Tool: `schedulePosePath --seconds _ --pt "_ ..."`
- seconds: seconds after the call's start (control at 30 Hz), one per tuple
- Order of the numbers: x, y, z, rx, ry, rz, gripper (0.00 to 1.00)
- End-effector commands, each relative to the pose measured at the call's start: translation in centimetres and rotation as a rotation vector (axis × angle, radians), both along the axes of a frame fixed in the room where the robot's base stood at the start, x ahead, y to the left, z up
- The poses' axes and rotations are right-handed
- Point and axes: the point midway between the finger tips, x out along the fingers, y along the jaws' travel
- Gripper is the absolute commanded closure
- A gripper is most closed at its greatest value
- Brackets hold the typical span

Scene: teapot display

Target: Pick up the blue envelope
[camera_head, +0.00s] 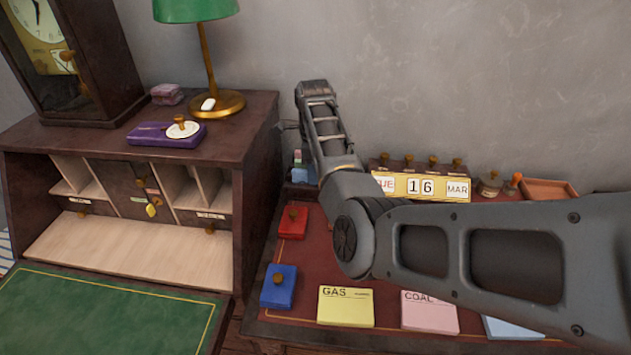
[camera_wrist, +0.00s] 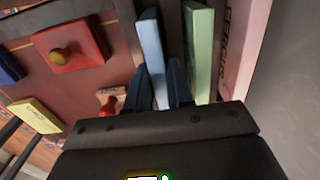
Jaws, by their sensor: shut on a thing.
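The blue envelope (camera_wrist: 152,48) is a pale blue upright slab in the wrist view, standing beside a pale green one (camera_wrist: 199,50). My gripper (camera_wrist: 161,78) has its two dark fingers on either side of the blue envelope's near end and is shut on it. The fingers partly hide that end. In the head view my gripper is hidden behind the desk side and my arm, and I cannot pick out the blue envelope there for certain.
A pink upright piece (camera_wrist: 245,45) stands right of the green one, near the grey wall. A red block with a knob (camera_wrist: 68,52) lies to the left. The head view shows a calendar (camera_head: 421,188), a yellow GAS card (camera_head: 345,307) and a wooden desk (camera_head: 255,135).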

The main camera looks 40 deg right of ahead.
Motion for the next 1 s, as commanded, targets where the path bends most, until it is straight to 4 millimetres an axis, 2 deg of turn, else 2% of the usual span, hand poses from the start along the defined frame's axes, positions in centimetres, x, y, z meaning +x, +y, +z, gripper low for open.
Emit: schedulePosePath --seconds 0.33,0.57,0.87,1.0 --pt "0.1 0.0 1.0 -0.001 -0.002 0.0 1.0" --pt "0.2 0.0 4.2 -0.002 -0.004 0.001 1.0" --pt "-3.8 0.5 6.3 -0.002 -0.002 -0.001 1.0" --pt "-5.9 1.0 8.5 0.001 0.0 0.002 1.0"
